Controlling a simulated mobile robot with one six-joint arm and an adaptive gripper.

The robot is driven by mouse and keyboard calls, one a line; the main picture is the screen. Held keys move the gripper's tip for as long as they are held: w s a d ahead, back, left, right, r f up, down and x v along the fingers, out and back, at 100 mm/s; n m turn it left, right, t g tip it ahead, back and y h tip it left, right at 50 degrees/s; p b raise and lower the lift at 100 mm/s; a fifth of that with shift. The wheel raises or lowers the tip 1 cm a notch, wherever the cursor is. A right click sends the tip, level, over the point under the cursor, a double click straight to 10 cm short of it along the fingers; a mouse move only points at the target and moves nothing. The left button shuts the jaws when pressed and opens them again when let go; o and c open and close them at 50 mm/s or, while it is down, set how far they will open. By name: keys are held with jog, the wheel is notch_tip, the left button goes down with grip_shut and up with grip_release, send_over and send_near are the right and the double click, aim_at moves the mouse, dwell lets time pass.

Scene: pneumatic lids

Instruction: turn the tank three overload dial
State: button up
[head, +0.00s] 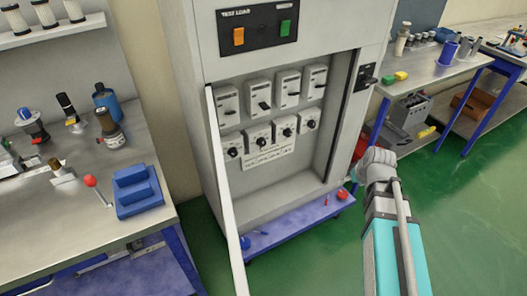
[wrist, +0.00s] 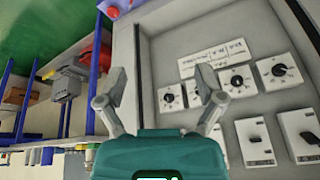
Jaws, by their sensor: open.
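The open grey cabinet (head: 335,110) holds a lower row of white units with black round dials. The third dial from the left (head: 287,132) may be the tank three one, but its label is too small to read. The wrist view shows the row upside down, with its end dial (wrist: 169,97) between my fingers in the picture. The neighbouring dial is partly hidden behind my right-hand finger; two more dials (wrist: 237,81) (wrist: 279,70) show clearly. My gripper (wrist: 162,84) is open and empty. In the head view my gripper (head: 376,158) is right of the cabinet, apart from the dials.
An upper row of switches (head: 259,93) sits above the dials. The open door (head: 228,190) stands along the cabinet's left side. A workbench (head: 70,200) is at left, another bench (head: 430,75) at right. Green floor (head: 460,200) is clear at right.

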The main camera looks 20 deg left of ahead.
jog(key=w+a+f+n+t+y+b, duration=0.2)
jog(key=w+a+f+b, duration=0.15)
jog(key=a, duration=0.45)
jog(key=w+a+f+n+t+y+b, duration=0.1)
jog(key=w+a+f+n+b, duration=0.1)
jog(key=w+a+b, duration=0.45)
jog(key=n+t+y+b, duration=0.3)
jog(key=y+b, duration=0.1)
jog(key=b, duration=0.2)
send_near(263, 144)
jog(key=shift+v, duration=1.85)
jog(key=shift+s+a, duration=0.1)
jog(key=shift+a, duration=0.05)
jog(key=b+x, duration=0.5)
jog(key=x, duration=0.8)
jog(key=shift+w+a+f, duration=0.1)
jog(key=shift+w+a, duration=0.1)
jog(key=shift+w, duration=0.2)
jog(key=c, duration=1.1)
